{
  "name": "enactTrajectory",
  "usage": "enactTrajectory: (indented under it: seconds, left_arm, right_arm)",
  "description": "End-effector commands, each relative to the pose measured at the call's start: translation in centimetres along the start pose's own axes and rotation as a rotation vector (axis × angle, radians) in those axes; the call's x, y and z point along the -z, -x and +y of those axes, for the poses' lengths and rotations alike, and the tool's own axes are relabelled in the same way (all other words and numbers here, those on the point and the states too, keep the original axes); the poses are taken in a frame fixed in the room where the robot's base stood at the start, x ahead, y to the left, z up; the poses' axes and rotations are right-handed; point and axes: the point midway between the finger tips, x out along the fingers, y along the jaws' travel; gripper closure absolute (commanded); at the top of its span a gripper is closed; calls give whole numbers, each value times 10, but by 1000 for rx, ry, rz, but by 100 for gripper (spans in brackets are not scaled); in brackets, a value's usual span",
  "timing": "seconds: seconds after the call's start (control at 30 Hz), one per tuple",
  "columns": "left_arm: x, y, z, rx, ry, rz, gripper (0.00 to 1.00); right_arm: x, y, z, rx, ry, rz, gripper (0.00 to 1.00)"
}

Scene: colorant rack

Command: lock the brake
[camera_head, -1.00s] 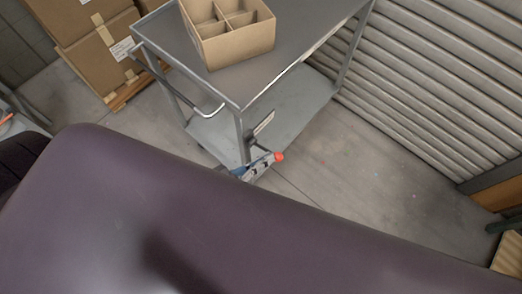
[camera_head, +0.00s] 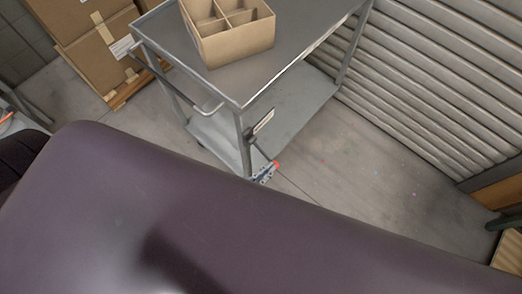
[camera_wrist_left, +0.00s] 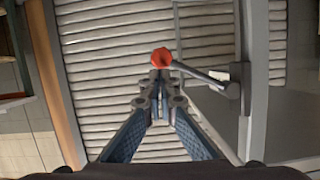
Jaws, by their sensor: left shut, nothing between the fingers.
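The brake is a grey lever with a red-orange knob (camera_head: 277,164) at the near corner leg of the grey cart (camera_head: 238,140), low down beside a small white label plate (camera_head: 263,122). My left gripper (camera_head: 266,174) is at the knob, partly hidden behind my own dark body. In the left wrist view the shut fingertips (camera_wrist_left: 160,78) lie just below the knob (camera_wrist_left: 162,57), touching it or very near. The lever rod (camera_wrist_left: 200,76) runs from the knob right to a dark bracket on the cart leg. Nothing is held. My right gripper is not in view.
An open divided cardboard box (camera_head: 236,47) stands on the cart's top. Stacked cartons (camera_head: 95,50) are at the upper left. A ribbed metal shutter (camera_head: 440,80) stands behind. The floor right of the cart (camera_head: 370,175) is clear.

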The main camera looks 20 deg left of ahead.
Motion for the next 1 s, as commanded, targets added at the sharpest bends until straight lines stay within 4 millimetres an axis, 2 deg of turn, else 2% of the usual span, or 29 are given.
enactTrajectory:
  seconds: [0.2, 0.77, 1.0]
  left_arm:
    - [-6, -2, -1, -1, 1, -1, 100]
    - [-6, -2, -1, -1, 2, 0, 100]
    - [11, 1, -4, -2, 1, 0, 100]
  right_arm:
    - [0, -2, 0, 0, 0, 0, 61]
    - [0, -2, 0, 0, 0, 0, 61]
    - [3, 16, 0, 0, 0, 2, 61]
